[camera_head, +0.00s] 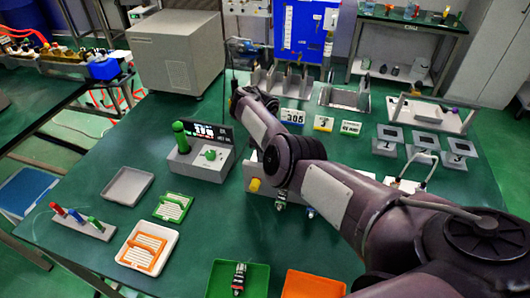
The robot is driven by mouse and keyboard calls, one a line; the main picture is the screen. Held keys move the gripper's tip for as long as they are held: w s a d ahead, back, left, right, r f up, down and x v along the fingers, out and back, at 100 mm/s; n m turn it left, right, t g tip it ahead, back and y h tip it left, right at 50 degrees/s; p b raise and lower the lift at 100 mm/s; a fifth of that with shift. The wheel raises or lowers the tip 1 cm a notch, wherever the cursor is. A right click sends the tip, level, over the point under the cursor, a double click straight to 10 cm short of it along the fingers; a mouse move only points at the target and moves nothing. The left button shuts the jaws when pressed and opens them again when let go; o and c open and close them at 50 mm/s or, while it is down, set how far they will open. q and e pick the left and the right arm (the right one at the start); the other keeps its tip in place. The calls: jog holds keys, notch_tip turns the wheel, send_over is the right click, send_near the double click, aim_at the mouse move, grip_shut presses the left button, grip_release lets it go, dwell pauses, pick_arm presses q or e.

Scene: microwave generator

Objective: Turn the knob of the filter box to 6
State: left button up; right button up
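No box in view carries a label I can read as the filter box. A grey box with a dark lit display (213,131) and a small green knob (210,154) stands left of centre. A second grey box with a yellow knob (254,184) is largely hidden behind my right arm. Numbers on the knobs are too small to read. My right arm reaches in from the lower right, and its far end is near the back middle of the table. Its fingers cannot be made out there. My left gripper is not in view.
A large grey cabinet (178,50) stands at the back left. Label cards (293,117) stand behind my arm.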

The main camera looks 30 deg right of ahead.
jog(key=shift+o, duration=1.3)
jog(key=shift+r+p, duration=0.8)
jog(key=shift+r, duration=3.1)
